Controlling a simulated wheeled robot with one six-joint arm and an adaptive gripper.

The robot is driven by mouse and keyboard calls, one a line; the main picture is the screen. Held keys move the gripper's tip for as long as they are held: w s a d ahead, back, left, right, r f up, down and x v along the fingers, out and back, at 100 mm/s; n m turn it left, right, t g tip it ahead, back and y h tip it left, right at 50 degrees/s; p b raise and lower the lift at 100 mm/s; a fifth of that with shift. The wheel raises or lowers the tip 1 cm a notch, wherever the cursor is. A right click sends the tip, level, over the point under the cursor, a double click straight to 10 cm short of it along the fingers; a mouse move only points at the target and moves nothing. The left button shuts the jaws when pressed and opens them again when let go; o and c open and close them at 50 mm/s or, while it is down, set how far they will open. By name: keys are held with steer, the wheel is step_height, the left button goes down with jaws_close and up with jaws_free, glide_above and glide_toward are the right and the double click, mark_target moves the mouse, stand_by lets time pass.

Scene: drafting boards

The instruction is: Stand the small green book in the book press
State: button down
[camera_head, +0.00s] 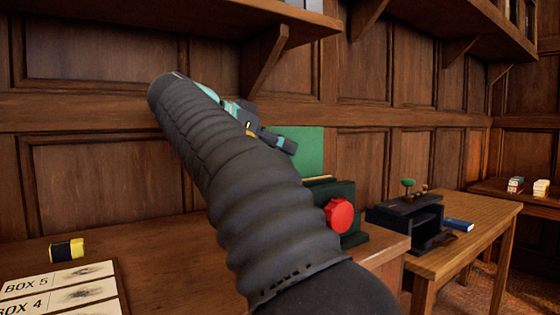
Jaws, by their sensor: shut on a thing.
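The small green book (313,152) stands upright in front of the wall panels, just beyond my gripper. My gripper (284,142) is shut on the book, near its upper left part. My sleeved arm covers the book's lower left. The book press (349,193) is dark green with a round red knob (339,216) on its front. It stands on the wooden desk, directly below the book.
On the desk's left lie a yellow and black block (67,249) and a board labelled BOX 5 and BOX 4 (62,282). A lower table (480,216) on the right carries a black stand (408,217) and a blue book (458,224). A shelf (180,22) hangs above.

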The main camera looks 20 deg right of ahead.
steer(key=shift+f, duration=0.65)
steer(key=shift+b, duration=0.3)
steer(key=c, duration=0.7)
jaws_free()
steer(key=shift+f, duration=0.1)
steer(key=shift+c, duration=0.2)
steer(key=p+v, duration=0.2)
steer(key=v, duration=1)
